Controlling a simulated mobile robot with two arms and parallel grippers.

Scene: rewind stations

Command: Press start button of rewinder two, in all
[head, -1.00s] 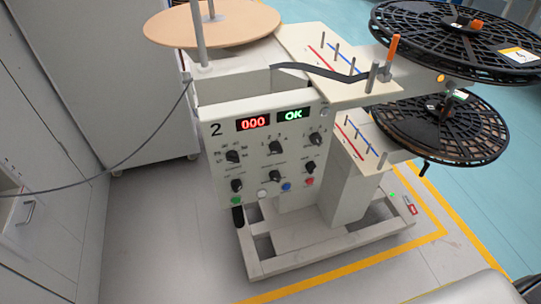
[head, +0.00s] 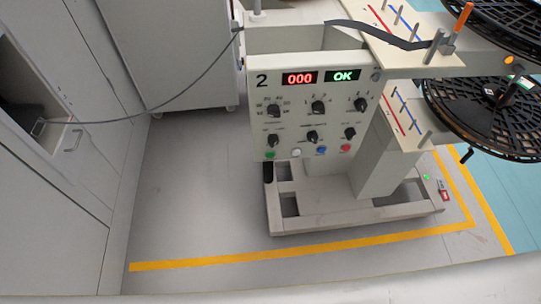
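Rewinder two (head: 372,170) stands ahead, right of the middle of the head view. Its upright white panel (head: 257,122) carries the number 2, a red display (head: 299,79) reading 000 and a green display (head: 343,76) reading OK. Several black knobs sit below. Along the panel's bottom edge is a row of buttons: a green button (head: 269,155), a white button (head: 296,152), a blue button (head: 321,149) and a red button (head: 345,147). No labels on the buttons are readable. Neither of my grippers is in view.
Black reels (head: 490,115) stick out at the right. A cable (head: 150,112) runs from the rewinder to the left. Grey cabinets (head: 50,200) line the left side. Grey floor (head: 195,200) lies free between, with a yellow line (head: 300,250) in front of the rewinder.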

